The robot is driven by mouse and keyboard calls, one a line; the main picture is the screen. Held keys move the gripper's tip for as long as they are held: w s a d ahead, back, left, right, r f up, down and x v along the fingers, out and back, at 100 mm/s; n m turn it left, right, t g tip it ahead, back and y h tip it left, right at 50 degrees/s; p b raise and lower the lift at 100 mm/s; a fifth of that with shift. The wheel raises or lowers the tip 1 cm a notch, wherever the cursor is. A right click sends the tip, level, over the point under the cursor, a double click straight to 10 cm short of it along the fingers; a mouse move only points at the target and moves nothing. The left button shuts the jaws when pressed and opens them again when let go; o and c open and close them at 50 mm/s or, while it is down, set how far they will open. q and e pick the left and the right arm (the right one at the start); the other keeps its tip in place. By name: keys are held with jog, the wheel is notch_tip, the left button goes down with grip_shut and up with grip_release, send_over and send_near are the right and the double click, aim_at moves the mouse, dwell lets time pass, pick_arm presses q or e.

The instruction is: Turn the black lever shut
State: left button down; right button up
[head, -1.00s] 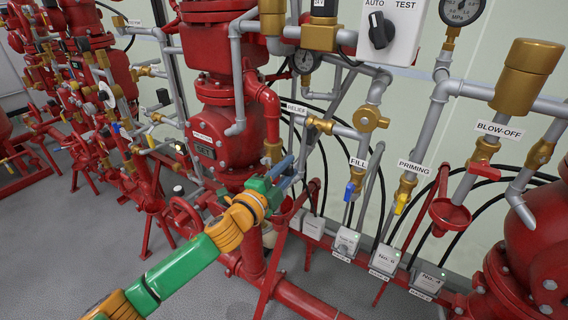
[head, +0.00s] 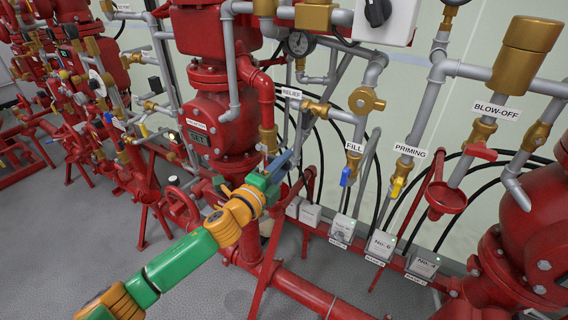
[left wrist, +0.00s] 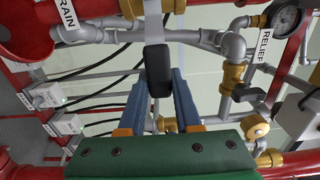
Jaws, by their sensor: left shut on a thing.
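The black lever (left wrist: 158,70) stands in the middle of the left wrist view, between the tips of my blue fingers. My left gripper (left wrist: 158,88) is shut on it. In the head view my left gripper (head: 283,160) is beside the red pipe, just below a brass valve (head: 268,138). The lever is hidden or too small to make out there. A brass fitting (left wrist: 150,8) is above the lever in the wrist view, near the label ending in "RAIN" (left wrist: 68,14). My right gripper is in neither view.
Blue (head: 345,176), yellow (head: 397,187) and red (head: 481,151) handles are to the right, by the FILL, PRIMING and BLOW-OFF labels. A red handwheel (head: 181,205) is left of my gripper. Pipes and a gauge (head: 299,43) crowd the area. Grey floor shows below.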

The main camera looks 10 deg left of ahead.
pick_arm(q)
jog(key=shift+f, duration=0.15)
jog(key=c, duration=0.6)
grip_release()
jog(key=b+v, duration=0.1)
jog(key=v, duration=0.6)
